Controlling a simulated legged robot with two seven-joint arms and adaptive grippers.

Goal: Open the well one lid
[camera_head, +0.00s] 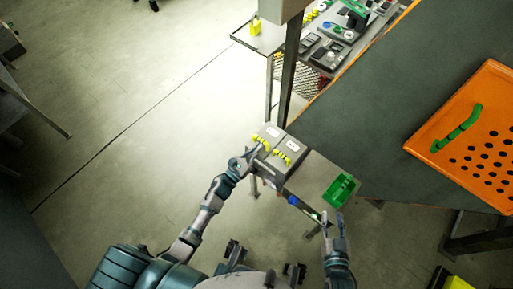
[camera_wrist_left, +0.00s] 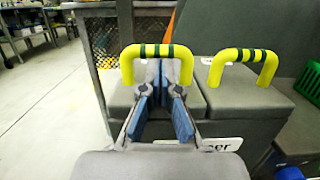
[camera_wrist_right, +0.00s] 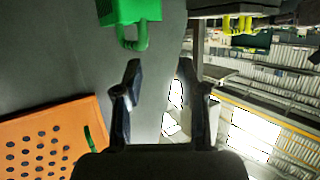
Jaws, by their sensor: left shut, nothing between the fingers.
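Two grey boxes with lids stand side by side, each with a yellow handle banded in dark stripes. The left lid's handle (camera_head: 262,140) is also in the left wrist view (camera_wrist_left: 127,66); the right lid's handle (camera_head: 288,155) shows there too (camera_wrist_left: 216,68). Both lids look closed. I cannot read which is well one. My left gripper (camera_head: 252,155) is at the left handle, its fingers shut and empty; in its wrist view the fingertips (camera_wrist_left: 162,68) overlap the handle's opening. Whether they touch it is unclear. My right gripper (camera_wrist_right: 162,78) is open and empty, near the stand's right side.
A green bin (camera_head: 341,191) sits right of the lids, near my right gripper. An orange perforated tray (camera_head: 437,143) with a green handle lies on the dark table (camera_head: 385,95). A grey post (camera_head: 288,75) rises behind the lids. The floor at left is open.

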